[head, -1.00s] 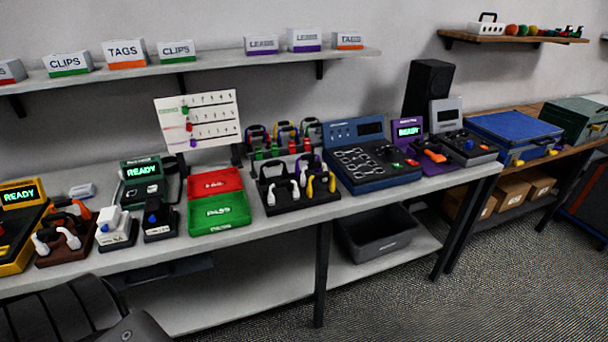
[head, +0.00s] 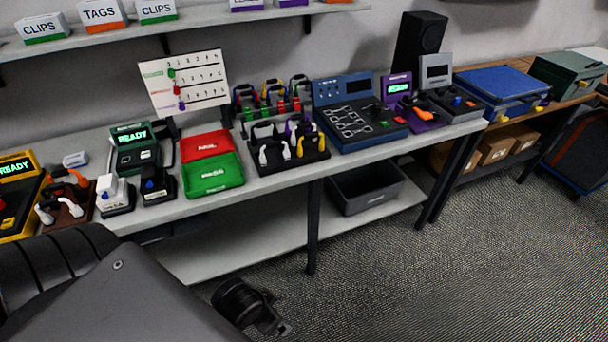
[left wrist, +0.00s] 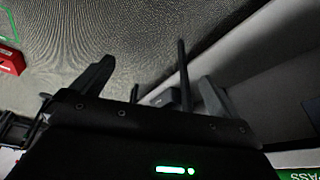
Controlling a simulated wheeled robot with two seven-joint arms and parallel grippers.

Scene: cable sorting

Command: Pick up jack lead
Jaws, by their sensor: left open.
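A dark stand (head: 293,166) on the grey bench holds looped leads, with a white-ended lead (head: 264,156) and yellow and purple parts to its right. A brown stand (head: 80,221) at the left holds another white-ended lead (head: 70,207) with orange parts behind it. I cannot tell which one is the jack lead. My left gripper (left wrist: 155,72) shows in the left wrist view, its two fingers apart with no lead seen between them. In the head view my dark arm fills the lower left, in front of the bench. My right gripper is not in view.
Red (head: 207,144) and green (head: 213,174) trays sit mid-bench. A blue tester (head: 358,125) stands right of the lead stand. A grey bin (head: 367,190) is on the lower shelf. The carpeted floor (head: 430,280) in front is clear.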

